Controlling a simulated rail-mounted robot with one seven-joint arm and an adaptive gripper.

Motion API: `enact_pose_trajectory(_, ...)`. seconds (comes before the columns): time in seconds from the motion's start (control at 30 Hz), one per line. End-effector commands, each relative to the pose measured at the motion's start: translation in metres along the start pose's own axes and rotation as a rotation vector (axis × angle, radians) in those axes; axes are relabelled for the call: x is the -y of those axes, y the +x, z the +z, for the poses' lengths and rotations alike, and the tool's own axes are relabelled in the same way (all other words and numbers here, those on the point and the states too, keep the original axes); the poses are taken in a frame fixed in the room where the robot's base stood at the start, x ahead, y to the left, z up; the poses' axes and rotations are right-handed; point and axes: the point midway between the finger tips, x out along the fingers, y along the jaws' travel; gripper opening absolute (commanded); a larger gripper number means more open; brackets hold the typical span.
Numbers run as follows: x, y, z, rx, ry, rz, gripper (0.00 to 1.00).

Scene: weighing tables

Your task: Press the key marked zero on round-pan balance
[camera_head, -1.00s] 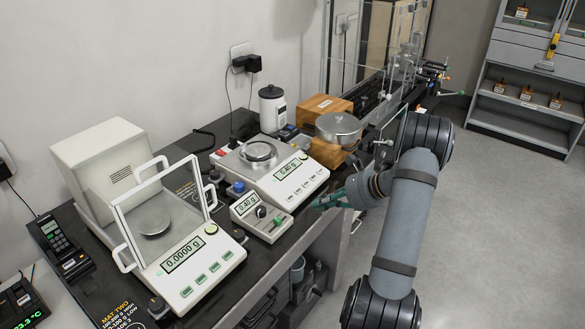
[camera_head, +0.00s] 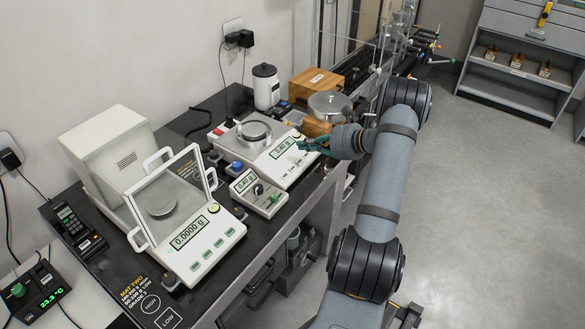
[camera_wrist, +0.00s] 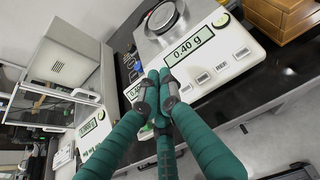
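The balance with an open round metal pan (camera_head: 253,131) has a white body (camera_head: 270,155) and a lit display (camera_head: 283,149) reading 0.40 g. In the wrist view its display (camera_wrist: 190,45) is clear, with a row of small grey keys (camera_wrist: 203,78) below it. The key lettering is too small to read surely. My gripper (camera_head: 301,145) is over the right part of this balance's front panel. In the wrist view its green fingertips (camera_wrist: 157,76) are together and empty, near the panel's left end. They hide part of the panel, and contact cannot be told.
A small display box (camera_head: 258,194) stands before this balance. Left is a shielded balance (camera_head: 190,245) reading 0.0000 g. A wooden box (camera_head: 316,86) and a lidded metal pot (camera_head: 330,105) are behind my gripper. A white canister (camera_head: 266,88) stands at the back. The floor at right is clear.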

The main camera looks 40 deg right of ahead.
Motion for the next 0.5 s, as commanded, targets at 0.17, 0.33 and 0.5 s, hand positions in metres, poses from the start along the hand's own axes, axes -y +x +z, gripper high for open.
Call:
enact_pose_trajectory(0.17, 0.000, 0.007, -0.009, -0.001, 0.000, 0.000, 0.00)
enact_pose_trajectory(0.33, 0.000, 0.020, -0.023, -0.001, -0.001, 0.001, 0.00)
enact_pose_trajectory(0.5, -0.001, 0.037, -0.040, 0.000, -0.001, 0.001, 0.00)
